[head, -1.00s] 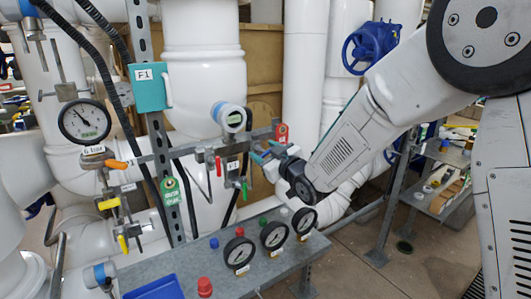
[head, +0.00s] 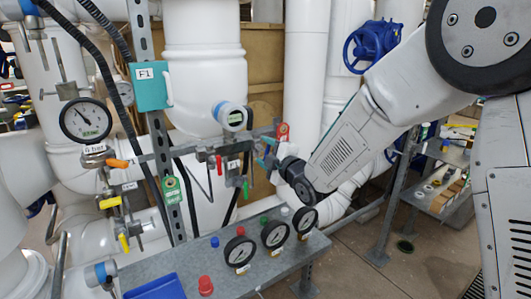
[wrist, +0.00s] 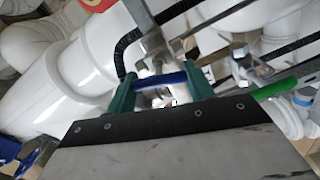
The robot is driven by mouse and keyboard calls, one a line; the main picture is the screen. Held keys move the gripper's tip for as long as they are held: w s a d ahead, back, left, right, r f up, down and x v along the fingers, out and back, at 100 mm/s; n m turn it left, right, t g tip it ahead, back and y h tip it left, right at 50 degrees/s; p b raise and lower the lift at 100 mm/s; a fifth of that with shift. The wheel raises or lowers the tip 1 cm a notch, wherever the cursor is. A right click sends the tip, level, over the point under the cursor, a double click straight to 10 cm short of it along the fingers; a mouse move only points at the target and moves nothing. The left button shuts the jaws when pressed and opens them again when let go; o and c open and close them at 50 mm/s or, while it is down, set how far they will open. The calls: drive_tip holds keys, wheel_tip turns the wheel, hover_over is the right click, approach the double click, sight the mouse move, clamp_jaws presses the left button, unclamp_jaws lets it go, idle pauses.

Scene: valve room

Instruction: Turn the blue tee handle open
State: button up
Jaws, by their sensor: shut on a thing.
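The blue tee handle (wrist: 163,81) shows in the wrist view as a short blue bar on a metal valve fitting. My gripper (wrist: 163,88) has its two green fingers at the ends of this bar, shut on it. In the head view my gripper (head: 268,152) reaches in from the right to the valve manifold, beside the red tag. The handle is mostly hidden by the fingers there.
A red handle (head: 219,165) and a green handle (head: 245,188) hang close left of my gripper. The green one also shows in the wrist view (wrist: 275,90). Below stands a grey bench (head: 195,262) with several gauges and buttons. A blue handwheel (head: 371,44) is behind my arm.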

drive_tip(key=shift+s+f+n, duration=0.1)
drive_tip(key=shift+f+n, duration=0.1)
drive_tip(key=shift+n, duration=1.4)
drive_tip(key=o, duration=1)
drive_tip(key=shift+r, duration=0.1)
drive_tip(key=v, duration=0.8)
